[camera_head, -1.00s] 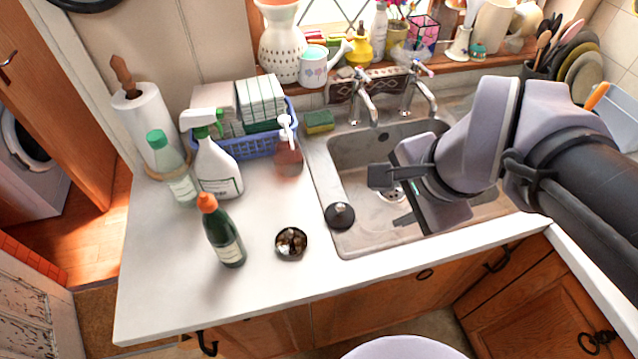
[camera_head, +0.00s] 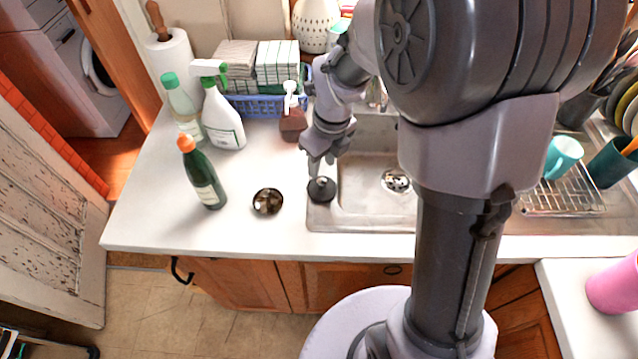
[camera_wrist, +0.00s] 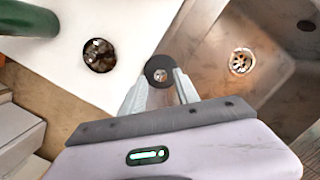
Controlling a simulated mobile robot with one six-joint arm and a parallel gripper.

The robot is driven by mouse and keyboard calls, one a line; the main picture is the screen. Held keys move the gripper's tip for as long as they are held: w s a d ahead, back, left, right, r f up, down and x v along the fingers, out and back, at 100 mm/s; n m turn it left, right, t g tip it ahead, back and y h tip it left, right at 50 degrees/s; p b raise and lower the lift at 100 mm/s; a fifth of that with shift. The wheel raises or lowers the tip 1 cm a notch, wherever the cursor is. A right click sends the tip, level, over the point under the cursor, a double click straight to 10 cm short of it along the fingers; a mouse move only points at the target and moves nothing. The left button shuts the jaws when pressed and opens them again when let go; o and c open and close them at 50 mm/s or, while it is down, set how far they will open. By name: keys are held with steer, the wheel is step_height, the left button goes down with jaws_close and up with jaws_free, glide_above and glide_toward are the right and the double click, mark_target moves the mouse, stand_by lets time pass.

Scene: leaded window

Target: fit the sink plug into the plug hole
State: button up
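The sink plug (camera_head: 321,193), a black disc with a small pale knob, rests at the left rim of the sink. It also shows in the wrist view (camera_wrist: 154,64), just beyond my fingertips. My gripper (camera_head: 319,168) points down over the plug, its fingers parted; in the wrist view (camera_wrist: 163,82) a gap shows between them, with the knob in line with it. I cannot tell whether the fingers touch the plug. The plug hole (camera_head: 396,181), a round metal strainer, is in the basin floor right of the plug, and shows in the wrist view (camera_wrist: 241,62).
A bowl of small dark and pale things (camera_head: 268,202) stands left of the plug. A green bottle (camera_head: 203,177), a spray bottle (camera_head: 223,121) and a soap bottle (camera_head: 293,122) stand nearby on the counter. The basin (camera_head: 365,200) looks clear between plug and hole.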

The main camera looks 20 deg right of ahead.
mark_target(322, 180)
steer(key=f, duration=0.2)
steer(key=f+b, duration=0.1)
steer(key=f, duration=0.1)
steer(key=f+b, duration=0.1)
steer(key=shift+s+f, duration=0.3)
steer(key=shift+f, duration=0.1)
steer(key=shift+w+f+b, duration=0.1)
steer(key=shift+f+b, duration=0.1)
steer(key=shift+b, duration=0.1)
steer(key=shift+r, duration=0.1)
jaws_close()
steer(key=shift+r, duration=0.15)
